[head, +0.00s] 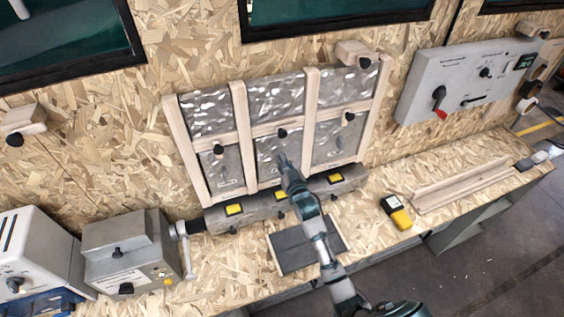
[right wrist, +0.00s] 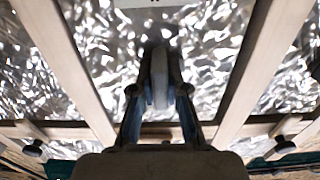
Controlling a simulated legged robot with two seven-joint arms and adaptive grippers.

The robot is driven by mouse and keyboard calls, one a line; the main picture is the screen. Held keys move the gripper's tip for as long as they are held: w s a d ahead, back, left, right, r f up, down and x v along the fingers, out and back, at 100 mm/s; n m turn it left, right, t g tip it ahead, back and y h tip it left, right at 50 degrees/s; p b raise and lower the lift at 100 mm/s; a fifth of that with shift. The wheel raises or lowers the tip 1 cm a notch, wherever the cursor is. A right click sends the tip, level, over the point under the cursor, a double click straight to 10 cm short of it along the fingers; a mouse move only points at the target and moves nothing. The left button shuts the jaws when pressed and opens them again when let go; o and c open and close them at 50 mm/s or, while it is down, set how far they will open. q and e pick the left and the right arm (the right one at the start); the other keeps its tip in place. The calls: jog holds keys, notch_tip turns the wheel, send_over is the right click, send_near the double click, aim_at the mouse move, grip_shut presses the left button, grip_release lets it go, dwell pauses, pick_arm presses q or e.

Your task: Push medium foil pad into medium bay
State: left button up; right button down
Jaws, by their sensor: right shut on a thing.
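A pale wooden frame (head: 240,120) stands against the back wall, with crinkled silver foil in its bays. The foil pad (head: 265,150) in the lower middle bay lies between two upright slats; I take it for the medium one. It fills the right wrist view (right wrist: 207,45) between the slats. My right gripper (head: 284,163) is in front of this pad. In the right wrist view its fingers (right wrist: 160,85) are shut on a pale grey grip piece (right wrist: 160,72) against the foil. How deep the pad sits is hidden. My left gripper is not in view.
A grey rail (head: 262,208) with yellow labels runs below the frame. A dark mat (head: 292,250), a yellow-black meter (head: 396,212) and a wooden strip (head: 465,185) lie on the bench. A grey vise-like machine (head: 130,252) stands left. Dark knobs (head: 350,117) project from the frame.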

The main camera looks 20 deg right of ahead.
jog(key=shift+w, duration=0.15)
jog(key=shift+w+a+r, duration=0.1)
jog(key=shift+w+a, duration=0.1)
jog(key=c, duration=1.3)
grip_release()
jog(key=shift+a, duration=0.1)
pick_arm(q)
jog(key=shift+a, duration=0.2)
pick_arm(e)
jog(key=shift+o, duration=1)
jog(key=shift+a, duration=0.1)
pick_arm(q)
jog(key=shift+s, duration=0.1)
pick_arm(e)
jog(key=shift+s, duration=0.25)
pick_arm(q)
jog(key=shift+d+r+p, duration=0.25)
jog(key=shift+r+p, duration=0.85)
pick_arm(e)
jog(key=s+a, duration=0.1)
jog(key=s, duration=1.8)
jog(key=shift+s, duration=0.3)
